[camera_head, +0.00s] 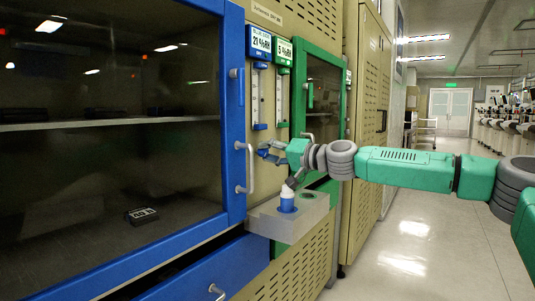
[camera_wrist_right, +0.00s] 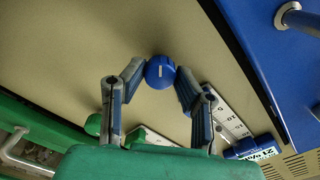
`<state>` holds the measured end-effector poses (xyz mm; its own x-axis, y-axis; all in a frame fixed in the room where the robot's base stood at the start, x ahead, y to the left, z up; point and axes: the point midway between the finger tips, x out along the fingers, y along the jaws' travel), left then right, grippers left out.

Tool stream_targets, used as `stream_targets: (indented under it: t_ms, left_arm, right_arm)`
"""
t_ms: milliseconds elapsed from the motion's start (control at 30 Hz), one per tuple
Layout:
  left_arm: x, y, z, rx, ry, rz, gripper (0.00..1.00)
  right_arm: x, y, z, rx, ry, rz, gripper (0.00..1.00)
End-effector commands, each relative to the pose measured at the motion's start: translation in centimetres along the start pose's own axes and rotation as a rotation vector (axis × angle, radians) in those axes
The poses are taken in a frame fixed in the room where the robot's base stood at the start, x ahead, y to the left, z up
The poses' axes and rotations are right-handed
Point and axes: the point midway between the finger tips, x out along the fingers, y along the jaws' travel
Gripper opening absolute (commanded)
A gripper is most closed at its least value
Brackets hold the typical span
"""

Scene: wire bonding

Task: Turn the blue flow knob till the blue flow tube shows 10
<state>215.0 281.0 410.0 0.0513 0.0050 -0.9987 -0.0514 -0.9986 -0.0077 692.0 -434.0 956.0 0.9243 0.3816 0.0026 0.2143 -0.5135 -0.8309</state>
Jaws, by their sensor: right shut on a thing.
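The blue flow knob (camera_wrist_right: 160,71) shows in the right wrist view as a round blue cap with a short white mark, on the beige panel. In the head view, my right gripper (camera_head: 267,152) is at the panel below the tubes, and I cannot clearly pick out the knob there. The blue flow tube (camera_head: 256,95) hangs under the blue 21 %RH display (camera_head: 260,43). Its scale (camera_wrist_right: 232,122) shows partly in the wrist view; I cannot read its level. My left gripper is not in view.
The green flow tube (camera_head: 283,97) stands beside the blue one, and a green knob (camera_wrist_right: 93,124) is near my gripper. The blue-framed door's handle (camera_head: 246,168) is left of it. A grey ledge (camera_head: 262,218) with a blue-and-white bottle (camera_head: 287,201) is below.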

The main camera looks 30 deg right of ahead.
Motion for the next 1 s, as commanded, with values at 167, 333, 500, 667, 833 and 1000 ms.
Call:
stream_targets:
  t_ms: [167,333,500,667,833,1000]
  left_arm:
    - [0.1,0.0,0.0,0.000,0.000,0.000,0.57]
    - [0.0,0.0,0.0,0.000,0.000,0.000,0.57]
    - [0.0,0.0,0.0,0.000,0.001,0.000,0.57]
    - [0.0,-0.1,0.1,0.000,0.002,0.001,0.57]
    - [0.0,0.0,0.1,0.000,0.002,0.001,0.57]
    - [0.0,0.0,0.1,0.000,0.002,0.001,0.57]
  right_arm:
    - [0.1,0.8,0.8,0.004,-0.016,0.011,0.34]
    - [0.0,0.5,0.5,0.003,-0.010,0.007,0.47]
    - [0.0,0.2,0.4,0.001,-0.007,0.004,0.47]
    - [-1.0,0.1,0.2,-0.001,-0.003,0.003,0.47]
    - [-3.5,0.1,0.0,0.000,-0.001,0.001,0.47]
    - [-5.8,0.1,0.0,0.000,-0.002,0.001,0.47]
